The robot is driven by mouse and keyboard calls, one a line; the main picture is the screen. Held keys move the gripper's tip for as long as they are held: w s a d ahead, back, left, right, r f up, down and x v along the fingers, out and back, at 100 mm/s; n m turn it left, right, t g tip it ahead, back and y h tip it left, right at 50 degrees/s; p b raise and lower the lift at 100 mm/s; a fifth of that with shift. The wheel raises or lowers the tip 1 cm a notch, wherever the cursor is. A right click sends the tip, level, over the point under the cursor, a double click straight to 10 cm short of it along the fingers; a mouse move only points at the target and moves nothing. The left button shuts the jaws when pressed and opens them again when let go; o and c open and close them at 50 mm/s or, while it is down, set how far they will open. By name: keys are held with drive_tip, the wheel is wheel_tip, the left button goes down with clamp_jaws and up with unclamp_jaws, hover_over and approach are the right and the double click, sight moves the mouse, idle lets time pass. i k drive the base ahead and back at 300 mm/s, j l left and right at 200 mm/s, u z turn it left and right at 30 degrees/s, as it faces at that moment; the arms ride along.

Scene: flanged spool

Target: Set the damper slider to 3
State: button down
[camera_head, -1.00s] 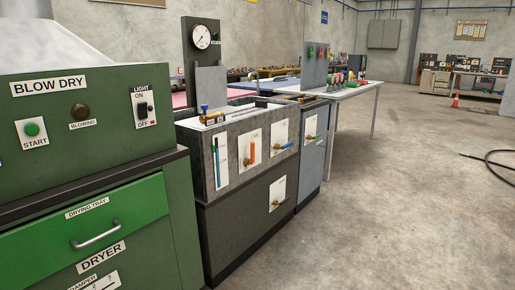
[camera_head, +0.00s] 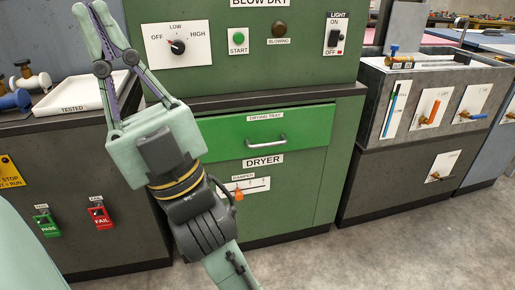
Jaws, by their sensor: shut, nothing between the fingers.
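The damper slider panel (camera_head: 258,184) is a white plate on the lower front of the green dryer, under the DRYER label. Its orange knob (camera_head: 239,196) shows right beside my arm, and my arm covers the panel's left part. The scale numbers are too small to read, so I cannot tell the setting. My gripper (camera_head: 88,8) is up at the top left, fingers pointing up and shut with nothing between them. It is well above and left of the slider, apart from it.
A grey tank unit (camera_head: 420,105) stands at right. Floor at lower right is clear.

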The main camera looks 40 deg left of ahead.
sight(239, 195)
drive_tip(key=u, duration=1.2)
